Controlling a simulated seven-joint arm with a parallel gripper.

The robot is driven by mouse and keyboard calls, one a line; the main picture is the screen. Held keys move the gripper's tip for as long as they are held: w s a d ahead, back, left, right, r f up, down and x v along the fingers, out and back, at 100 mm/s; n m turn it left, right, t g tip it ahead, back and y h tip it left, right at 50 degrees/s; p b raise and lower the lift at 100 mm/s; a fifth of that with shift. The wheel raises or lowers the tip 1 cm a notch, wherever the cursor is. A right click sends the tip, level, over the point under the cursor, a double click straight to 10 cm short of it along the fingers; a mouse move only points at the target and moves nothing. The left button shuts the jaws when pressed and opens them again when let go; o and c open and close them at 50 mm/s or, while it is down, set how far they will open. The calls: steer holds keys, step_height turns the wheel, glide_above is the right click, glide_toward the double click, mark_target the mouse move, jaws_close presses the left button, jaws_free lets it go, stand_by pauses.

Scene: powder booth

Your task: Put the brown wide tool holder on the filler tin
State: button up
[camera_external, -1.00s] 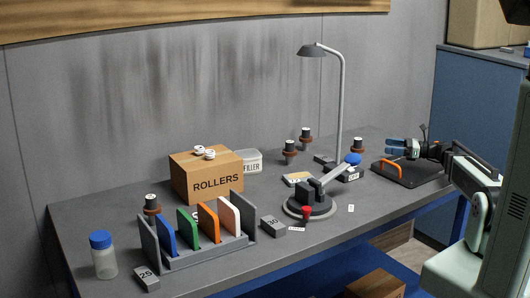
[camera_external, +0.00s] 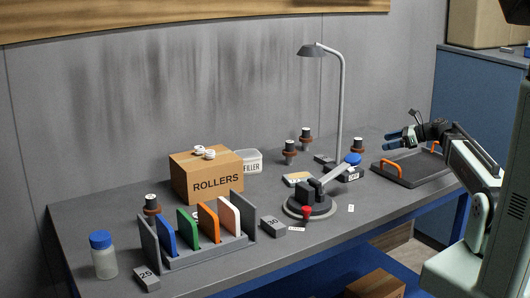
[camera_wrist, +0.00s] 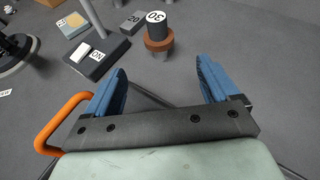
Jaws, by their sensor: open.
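Several dark tool holders with brown flanges stand upright on the bench: one at the front left (camera_external: 152,204), two behind the lamp base (camera_external: 290,147) (camera_external: 305,139), and one right of the lamp post (camera_external: 357,146). I cannot tell which is the wide one. In the wrist view a holder with a wide brown flange (camera_wrist: 159,43) and a numbered top stands beyond my fingertips. The filler tin (camera_external: 250,161), pale and labelled FILLER, is partly hidden behind the rollers box. My gripper (camera_external: 397,133) is open and empty above the black board; its blue fingers also show in the wrist view (camera_wrist: 162,67).
The black board (camera_external: 412,169) with orange handles lies below my gripper. The rollers box (camera_external: 207,178) carries small white items. The rack (camera_external: 205,245) of coloured panels, the jar (camera_external: 103,255), the lamp (camera_external: 341,100) and the clamp-like fixture (camera_external: 312,203) crowd the bench.

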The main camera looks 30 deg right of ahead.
mark_target(362, 148)
steer(key=shift+w+d+f+m, duration=0.1)
steer(key=shift+w+d+m, duration=0.05)
steer(key=shift+m, duration=0.35)
steer(key=shift+w+f, duration=0.15)
steer(key=shift+w, duration=0.1)
steer(key=x, duration=0.7)
steer(key=shift+w+a+f, duration=0.15)
steer(key=shift+w+a, duration=0.15)
steer(key=shift+a+x, duration=0.25)
steer(key=shift+x, duration=2.45)
steer(key=shift+s, duration=0.2)
steer(key=shift+c, duration=0.4)
steer(key=c, duration=1.4)
